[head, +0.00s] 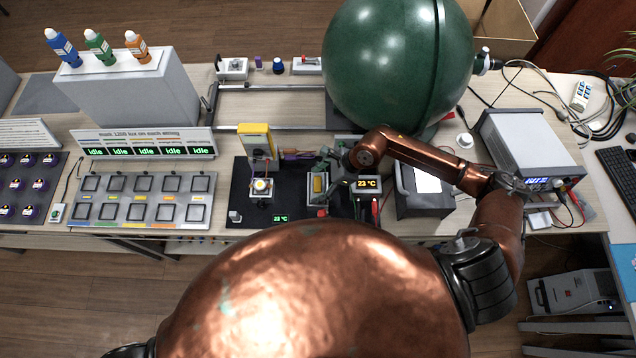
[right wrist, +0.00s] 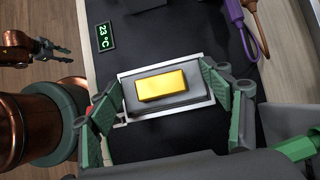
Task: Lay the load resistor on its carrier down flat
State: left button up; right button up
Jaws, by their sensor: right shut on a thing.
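The load resistor is a gold block on a grey carrier with a pale metal rim. In the right wrist view the gold resistor (right wrist: 162,85) lies face up on its carrier (right wrist: 200,98). My right gripper (right wrist: 165,92) has its green fingers shut on the carrier from two opposite sides. In the head view the resistor (head: 318,184) shows over the black mat (head: 243,180), with my right gripper (head: 322,178) at it. I cannot tell whether the carrier touches the mat. My left gripper (right wrist: 58,62) shows at the upper left of the right wrist view, empty, fingers apart.
A lit lamp module (head: 262,187) and yellow meter (head: 256,140) stand left of the carrier. The big green sphere (head: 398,60) stands behind. Bare mat lies between lamp and carrier.

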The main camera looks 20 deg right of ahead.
aim_at(318, 184)
jog(key=shift+r+p, duration=0.65)
jog(key=shift+r, duration=0.65)
jog(key=shift+r, duration=0.25)
